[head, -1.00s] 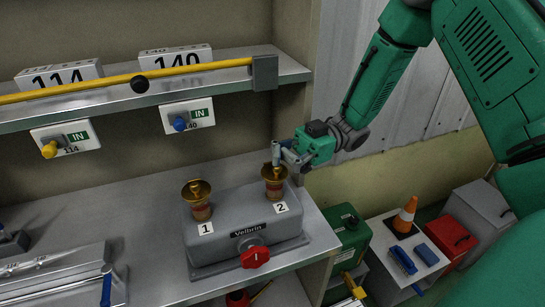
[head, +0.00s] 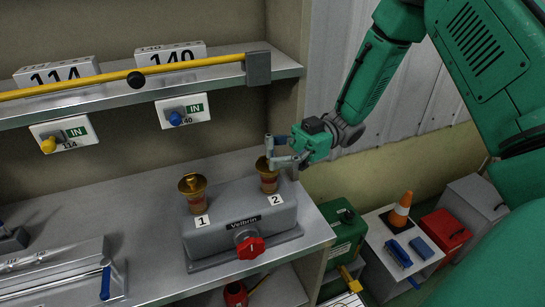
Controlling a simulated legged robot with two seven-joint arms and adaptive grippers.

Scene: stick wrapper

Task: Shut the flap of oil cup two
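Oil cup two (head: 268,184) is a small brass cup with a reddish band, upright on the right of the grey Velbrin box (head: 215,232), behind label 2. Its brass top (head: 262,164) is partly hidden by my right gripper (head: 273,155), and I cannot tell how its flap stands. The gripper's grey fingers look apart, one at the far side and one at the near right of the cup's top. I cannot tell whether they touch it. Oil cup one (head: 194,194) stands on the left, behind label 1. My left gripper is not in view.
A red knob (head: 250,247) is on the box's front. A shelf with a yellow bar (head: 200,71) and IN tags runs above and behind. A green case (head: 343,237) and a cone (head: 399,211) stand lower right. The bench left of the box has bare room.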

